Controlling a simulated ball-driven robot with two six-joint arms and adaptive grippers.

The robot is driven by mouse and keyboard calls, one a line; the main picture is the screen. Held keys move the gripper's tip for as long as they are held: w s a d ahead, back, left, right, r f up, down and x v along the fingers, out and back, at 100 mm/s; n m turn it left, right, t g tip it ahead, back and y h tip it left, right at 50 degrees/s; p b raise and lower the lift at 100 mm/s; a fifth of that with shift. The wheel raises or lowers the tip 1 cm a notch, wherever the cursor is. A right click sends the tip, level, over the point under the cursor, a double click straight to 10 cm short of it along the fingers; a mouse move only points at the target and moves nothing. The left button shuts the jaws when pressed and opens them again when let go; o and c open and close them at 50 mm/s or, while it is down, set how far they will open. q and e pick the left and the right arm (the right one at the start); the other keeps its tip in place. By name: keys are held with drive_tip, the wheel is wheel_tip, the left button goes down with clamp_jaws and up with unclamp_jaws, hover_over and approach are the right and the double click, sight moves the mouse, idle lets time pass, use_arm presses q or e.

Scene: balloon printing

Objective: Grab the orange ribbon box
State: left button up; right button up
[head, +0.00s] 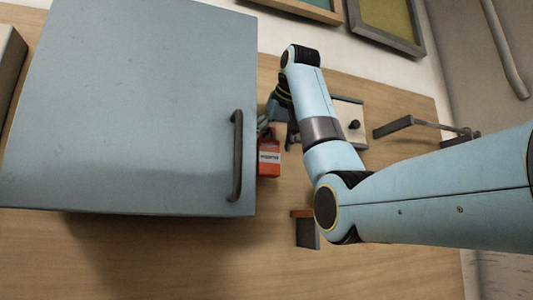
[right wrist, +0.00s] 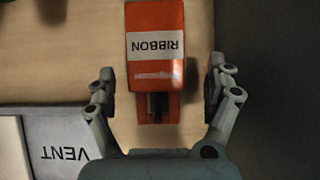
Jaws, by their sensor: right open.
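The orange ribbon box (right wrist: 155,75) with a white "RIBBON" label lies ahead of my right gripper in the right wrist view. My right gripper (right wrist: 158,82) is open, with one finger on each side of the box's near end and a gap on both sides. In the head view the box (head: 269,160) is on the wooden surface at the right edge of the blue-grey cabinet. My right gripper (head: 268,128) is beside it there, partly hidden by the cabinet and my arm. My left gripper is not in view.
The large blue-grey cabinet (head: 130,100) with a dark handle (head: 237,156) stands close left of the box. A grey panel marked "VENT" (right wrist: 65,145) is at lower left in the wrist view. A dark bracket with an orange top (head: 305,228) and a grey bar handle (head: 393,128) are nearby.

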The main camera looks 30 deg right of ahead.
sight(270, 148)
drive_tip(key=p+x, duration=0.2)
drive_tip(key=x, duration=0.1)
drive_tip(key=shift+w+d+f, duration=0.1)
drive_tip(key=shift+d+f, duration=0.15)
drive_tip(key=shift+f, duration=0.1)
drive_tip(key=shift+w+d+f, duration=0.1)
drive_tip(key=shift+w+f, duration=0.2)
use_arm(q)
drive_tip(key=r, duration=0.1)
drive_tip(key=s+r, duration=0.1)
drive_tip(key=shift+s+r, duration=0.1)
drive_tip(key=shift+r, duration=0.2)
use_arm(e)
drive_tip(key=shift+c, duration=0.4)
drive_tip(key=c, duration=1.2)
